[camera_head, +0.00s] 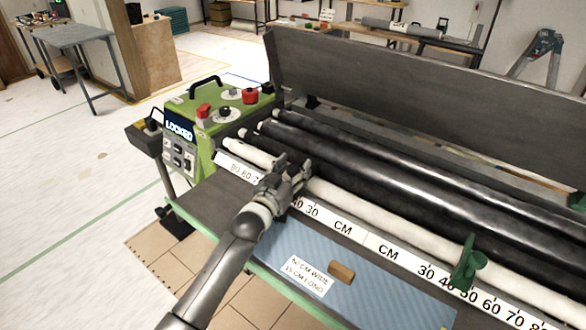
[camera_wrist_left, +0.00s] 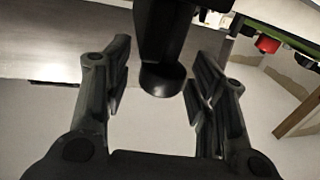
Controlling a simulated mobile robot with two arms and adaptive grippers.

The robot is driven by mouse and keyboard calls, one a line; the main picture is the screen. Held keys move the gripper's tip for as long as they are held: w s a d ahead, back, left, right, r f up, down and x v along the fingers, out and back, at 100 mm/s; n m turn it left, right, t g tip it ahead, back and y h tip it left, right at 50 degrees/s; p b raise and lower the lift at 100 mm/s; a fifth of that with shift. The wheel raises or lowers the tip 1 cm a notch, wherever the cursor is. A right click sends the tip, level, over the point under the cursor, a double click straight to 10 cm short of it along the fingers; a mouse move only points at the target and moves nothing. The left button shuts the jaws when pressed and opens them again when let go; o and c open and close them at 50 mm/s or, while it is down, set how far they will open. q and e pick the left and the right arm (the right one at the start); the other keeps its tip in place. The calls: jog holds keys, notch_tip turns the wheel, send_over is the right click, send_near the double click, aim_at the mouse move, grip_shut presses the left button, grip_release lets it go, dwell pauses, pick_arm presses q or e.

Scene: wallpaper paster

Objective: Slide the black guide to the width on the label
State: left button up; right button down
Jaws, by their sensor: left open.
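The black guide (camera_wrist_left: 164,72) shows in the left wrist view, its rounded end between the two fingers, with gaps on both sides. My left gripper (camera_head: 290,176) is open over the left half of the white number scale (camera_head: 341,226), left of the visible 40 and 30. In the head view it covers the guide and the numbers under it. A white label (camera_head: 307,273) lies on the blue sheet; it reads "CM WIDE, 15 CM LONG", and its first figure is too small to read surely. My right gripper is out of view.
A green guide (camera_head: 468,264) stands on the right half of the scale, near 40 and 50. A small brown block (camera_head: 341,272) lies beside the label. Behind the scale run white and black rollers (camera_head: 400,176). A green control box (camera_head: 228,112) reading "LOCKED" stands at the left end.

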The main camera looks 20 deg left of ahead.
pick_arm(q)
jog(key=shift+c, duration=0.6)
jog(key=c, duration=0.5)
grip_shut()
jog(key=shift+w+a+b, duration=0.1)
jog(key=shift+w+a, duration=0.2)
jog(key=shift+a, duration=0.5)
jog(key=shift+w+a+b, duration=0.15)
jog(key=shift+w+a, duration=0.1)
jog(key=shift+a, duration=0.55)
jog(key=shift+w+a+b, duration=0.1)
jog(key=shift+w+a, duration=0.2)
jog(key=shift+a, duration=0.5)
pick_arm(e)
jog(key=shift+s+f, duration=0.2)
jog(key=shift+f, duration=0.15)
pick_arm(q)
jog(key=o, duration=0.6)
grip_release()
